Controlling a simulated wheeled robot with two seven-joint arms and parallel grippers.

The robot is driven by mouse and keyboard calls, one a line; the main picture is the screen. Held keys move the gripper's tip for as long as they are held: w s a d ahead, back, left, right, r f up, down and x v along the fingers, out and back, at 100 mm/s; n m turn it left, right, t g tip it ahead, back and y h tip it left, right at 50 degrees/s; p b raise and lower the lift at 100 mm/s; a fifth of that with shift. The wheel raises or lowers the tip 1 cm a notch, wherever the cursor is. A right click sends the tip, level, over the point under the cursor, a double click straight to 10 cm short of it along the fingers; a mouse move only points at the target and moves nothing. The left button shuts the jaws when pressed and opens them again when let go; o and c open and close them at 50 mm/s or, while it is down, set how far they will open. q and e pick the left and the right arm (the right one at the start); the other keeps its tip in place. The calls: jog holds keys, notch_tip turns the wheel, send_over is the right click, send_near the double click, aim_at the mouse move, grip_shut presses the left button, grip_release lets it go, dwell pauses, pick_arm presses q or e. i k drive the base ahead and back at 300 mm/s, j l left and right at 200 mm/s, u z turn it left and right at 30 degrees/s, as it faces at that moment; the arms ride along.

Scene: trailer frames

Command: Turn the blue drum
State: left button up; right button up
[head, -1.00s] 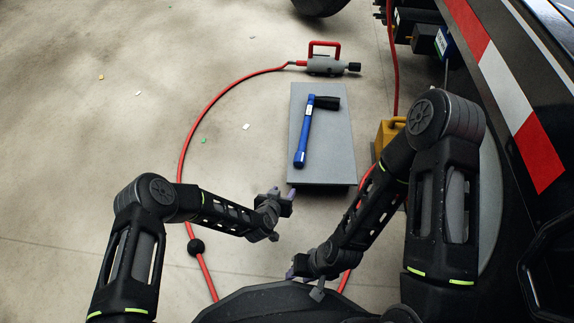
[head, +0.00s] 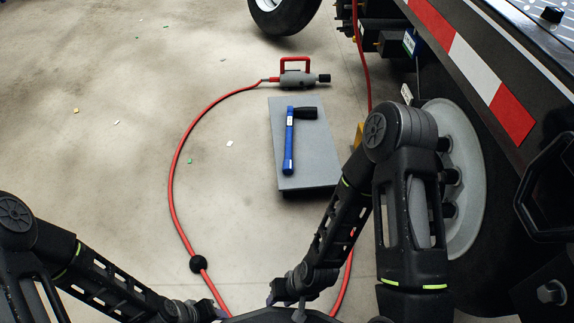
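No blue drum shows in the head view. My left gripper (head: 208,311) is at the bottom edge, left of the right one and partly cut off. Both are small and dark, and their finger gaps cannot be made out. Neither visibly holds anything.
The trailer side with a red-and-white stripe (head: 468,60) and a wheel (head: 462,185) stand close on the right. The left floor is mostly clear.

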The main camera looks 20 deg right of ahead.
aim_at(288, 164)
jog(key=i, duration=1.5)
jog(key=i+z, duration=0.2)
jog(key=z, duration=1.4)
